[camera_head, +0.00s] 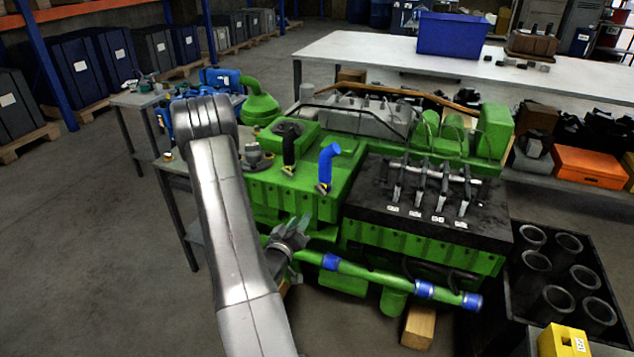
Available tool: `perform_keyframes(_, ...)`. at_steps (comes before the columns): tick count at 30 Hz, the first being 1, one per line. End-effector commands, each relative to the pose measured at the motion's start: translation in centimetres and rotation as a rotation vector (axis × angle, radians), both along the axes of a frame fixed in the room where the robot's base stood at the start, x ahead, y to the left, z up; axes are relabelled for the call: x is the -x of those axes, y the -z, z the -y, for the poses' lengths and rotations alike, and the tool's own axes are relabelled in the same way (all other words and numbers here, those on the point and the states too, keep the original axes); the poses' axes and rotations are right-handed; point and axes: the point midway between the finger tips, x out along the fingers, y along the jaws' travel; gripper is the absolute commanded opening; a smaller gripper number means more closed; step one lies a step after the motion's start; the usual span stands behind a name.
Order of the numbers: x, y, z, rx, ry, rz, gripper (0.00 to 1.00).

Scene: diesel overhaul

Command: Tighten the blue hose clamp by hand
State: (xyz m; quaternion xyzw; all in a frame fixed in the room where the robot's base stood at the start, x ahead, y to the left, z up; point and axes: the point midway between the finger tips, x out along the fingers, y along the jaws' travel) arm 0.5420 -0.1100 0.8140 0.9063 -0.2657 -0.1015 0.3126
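A bent blue hose (328,163) stands up from the green engine (290,190), with a small clamp (323,188) at its foot. A green pipe (378,275) runs along the engine's near side, with a blue sleeve (330,262) near its left end and more blue sleeves (424,289) toward its right end. I cannot tell which band is the blue hose clamp. My gripper (299,226) is at the engine's near side, below the bent hose and just left of the green pipe. Its fingers are small and partly blend with the engine, so their opening and any contact are unclear.
A black cover (385,225) with several labelled parts lies on the engine's right half. A black crate of cylinder liners (558,300) and a yellow block (563,342) are at the lower right. A white table (400,55) with a blue bin (452,34) stands behind. Floor at left is clear.

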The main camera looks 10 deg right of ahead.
Motion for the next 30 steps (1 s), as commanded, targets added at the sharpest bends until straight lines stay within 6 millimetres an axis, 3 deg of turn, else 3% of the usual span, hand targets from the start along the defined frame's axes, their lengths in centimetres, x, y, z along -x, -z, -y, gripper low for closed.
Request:
perform_keyframes(5,-0.6,-0.1,0.6,0.021,0.011,0.01,0.35)
perform_keyframes(21,-9.2,-0.2,6.3,0.019,0.01,0.008,0.35)
perform_keyframes(30,-11.3,0.0,7.6,0.018,0.007,0.008,0.35)
